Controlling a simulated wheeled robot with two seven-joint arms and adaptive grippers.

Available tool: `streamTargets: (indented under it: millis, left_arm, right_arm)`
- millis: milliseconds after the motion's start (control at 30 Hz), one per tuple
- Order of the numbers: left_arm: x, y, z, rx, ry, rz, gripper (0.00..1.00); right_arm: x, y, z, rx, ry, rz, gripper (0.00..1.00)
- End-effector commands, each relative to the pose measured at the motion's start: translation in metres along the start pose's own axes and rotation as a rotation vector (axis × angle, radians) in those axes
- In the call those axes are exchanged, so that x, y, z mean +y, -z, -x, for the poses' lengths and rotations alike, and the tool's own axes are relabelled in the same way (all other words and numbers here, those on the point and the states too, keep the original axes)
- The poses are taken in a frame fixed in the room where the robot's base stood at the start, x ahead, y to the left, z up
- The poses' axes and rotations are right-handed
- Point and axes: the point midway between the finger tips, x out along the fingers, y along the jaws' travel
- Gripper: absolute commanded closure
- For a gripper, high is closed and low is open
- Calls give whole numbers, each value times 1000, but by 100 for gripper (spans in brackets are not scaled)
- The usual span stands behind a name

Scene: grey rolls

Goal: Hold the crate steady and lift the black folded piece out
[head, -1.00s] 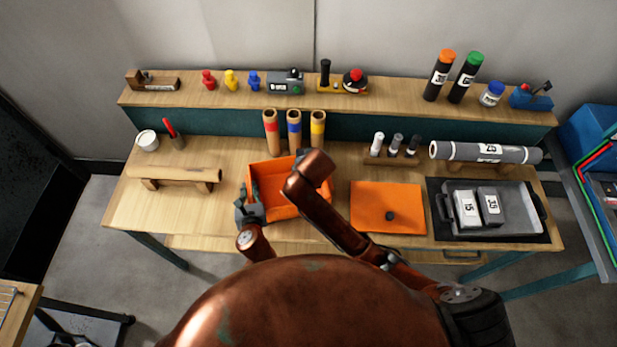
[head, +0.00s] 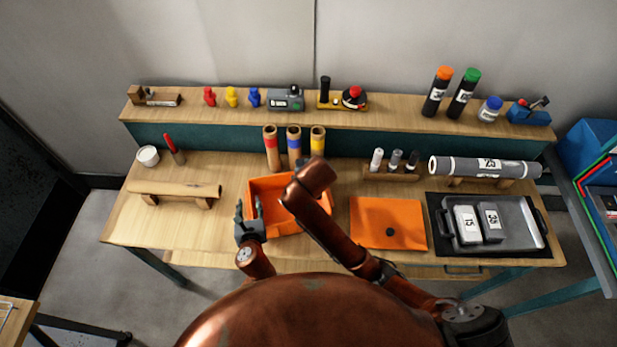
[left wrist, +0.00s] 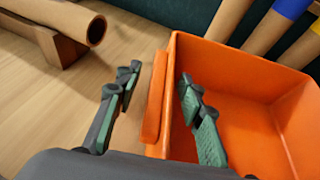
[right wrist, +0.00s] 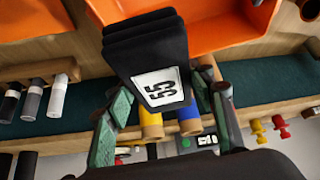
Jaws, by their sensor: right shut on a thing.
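The orange crate (head: 288,224) stands near the table's front edge, partly hidden by my right arm. In the left wrist view the part of the crate (left wrist: 245,72) in sight looks empty. My left gripper (head: 248,206) is open at the crate's left wall; in the left wrist view its fingers (left wrist: 158,98) stand on either side of that wall, with gaps. The head view hides this grip behind my arm.
Tubes with red, blue and yellow bands (head: 294,146) stand right behind the crate. An orange mat (head: 385,215) and a grey tray (head: 525,235) lie to the right. A brown roll on a stand (head: 175,190) is to the left.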

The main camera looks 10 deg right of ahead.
Motion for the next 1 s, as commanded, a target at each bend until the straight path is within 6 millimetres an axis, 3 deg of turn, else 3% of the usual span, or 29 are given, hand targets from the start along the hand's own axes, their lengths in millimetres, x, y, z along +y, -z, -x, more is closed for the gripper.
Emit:
streamTargets:
  millis: [267,700,1000]
  left_arm:
    - [0,1,10,1,0,-1,64]
    - [0,0,94,1,2,1,64]
    - [0,0,120,1,1,0,64]
  right_arm:
    - [0,0,0,1,0,0,78]
    - [0,0,0,1,0,0,78]
    - [0,0,0,1,0,0,78]
